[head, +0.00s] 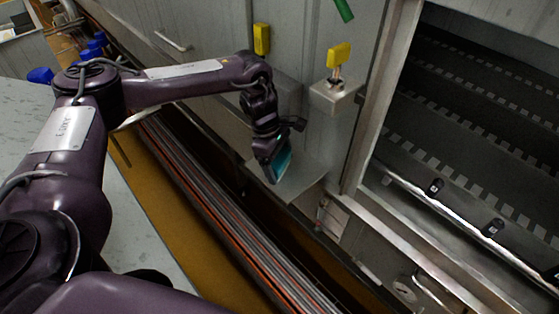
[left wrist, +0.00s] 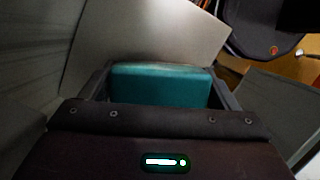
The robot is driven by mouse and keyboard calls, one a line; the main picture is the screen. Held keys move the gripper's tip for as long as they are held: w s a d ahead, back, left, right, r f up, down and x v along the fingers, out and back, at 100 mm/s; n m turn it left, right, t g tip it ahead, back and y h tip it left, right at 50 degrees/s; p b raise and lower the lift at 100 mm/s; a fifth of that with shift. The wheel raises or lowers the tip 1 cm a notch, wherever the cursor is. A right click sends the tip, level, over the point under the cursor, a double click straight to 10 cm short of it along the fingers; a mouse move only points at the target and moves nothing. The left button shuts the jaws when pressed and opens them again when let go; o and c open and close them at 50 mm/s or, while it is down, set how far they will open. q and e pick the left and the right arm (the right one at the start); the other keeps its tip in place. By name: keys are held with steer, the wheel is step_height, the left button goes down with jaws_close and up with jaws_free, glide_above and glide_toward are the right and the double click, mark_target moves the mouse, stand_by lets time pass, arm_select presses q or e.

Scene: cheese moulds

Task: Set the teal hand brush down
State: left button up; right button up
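The teal hand brush (head: 281,164) is in my left gripper (head: 274,158), in front of the grey wall panels in the head view. In the left wrist view the brush (left wrist: 160,84) shows as a teal block between the two dark fingers of the gripper (left wrist: 165,90). The fingers are at its sides. A small grey metal shelf (head: 300,184) lies just under and beside the brush; it also shows in the left wrist view (left wrist: 150,35). I cannot tell whether the brush touches the shelf. My right gripper is not seen.
A yellow-handled thing (head: 339,56) stands on a small metal bracket (head: 336,95) above and right of the shelf. Another yellow thing (head: 262,39) is on the wall. Pipes or rails (head: 215,200) run below. A dark opening with belts lies at right.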

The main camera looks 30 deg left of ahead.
arm_select(q)
steer(key=shift+o, duration=0.6)
steer(key=shift+r, duration=0.15)
steer(key=shift+r, duration=0.2)
steer(key=v, duration=1.1)
steer(key=shift+r, duration=0.35)
steer(key=shift+a, duration=0.15)
